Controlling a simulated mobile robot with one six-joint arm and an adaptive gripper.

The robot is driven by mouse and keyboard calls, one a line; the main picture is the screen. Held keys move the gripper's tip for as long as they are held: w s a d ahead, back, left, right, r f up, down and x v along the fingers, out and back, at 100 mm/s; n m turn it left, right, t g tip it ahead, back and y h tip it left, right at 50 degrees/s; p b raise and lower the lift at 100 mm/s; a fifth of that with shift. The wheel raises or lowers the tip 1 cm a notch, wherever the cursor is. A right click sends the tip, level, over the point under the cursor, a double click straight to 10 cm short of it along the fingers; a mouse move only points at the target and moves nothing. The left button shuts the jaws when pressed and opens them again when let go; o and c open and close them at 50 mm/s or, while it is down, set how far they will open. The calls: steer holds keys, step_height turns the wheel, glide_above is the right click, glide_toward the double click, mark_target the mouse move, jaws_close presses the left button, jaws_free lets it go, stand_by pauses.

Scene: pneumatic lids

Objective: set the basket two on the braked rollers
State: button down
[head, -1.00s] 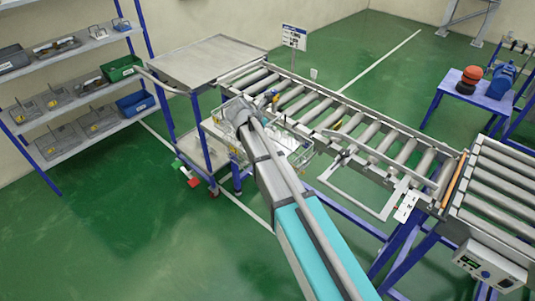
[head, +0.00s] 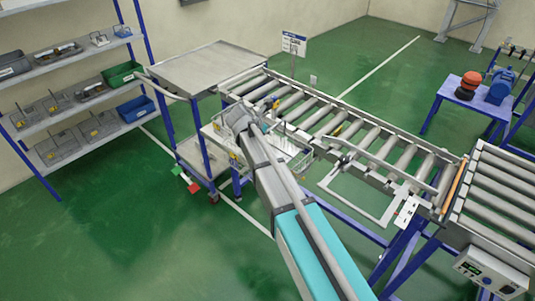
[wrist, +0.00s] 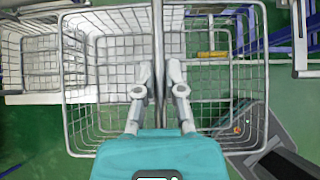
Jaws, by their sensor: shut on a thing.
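A wire basket (wrist: 75,110) hangs from my gripper (wrist: 159,80), which is shut on its central handle bar in the wrist view. Green floor shows through the mesh. In the head view the basket (head: 300,158) is partly hidden behind my arm, beside the near side of a long roller conveyor and apart from its roller tops. The conveyor's grey rollers (head: 358,145) run diagonally across the middle. Whether this basket carries a number cannot be read. My fingertips are hidden in the head view.
A steel-topped cart (head: 205,66) adjoins the conveyor's left end. A pale hinged frame (head: 362,205) juts from its near side. Another roller section (head: 500,185) with a control box (head: 490,270) stands right. Shelves (head: 80,90) hold bins and baskets. Most visible rollers are clear.

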steer(key=shift+r, duration=0.25)
step_height(320, 180, up, 3)
steer(key=p, duration=0.3)
steer(key=shift+f, duration=0.1)
steer(key=s+r+p, duration=0.9)
steer(key=s+p, duration=0.1)
steer(key=s, duration=0.4)
steer(key=shift+a+r, duration=0.2)
steer(key=shift+r, duration=0.2)
steer(key=shift+f, duration=0.1)
stand_by(0.4)
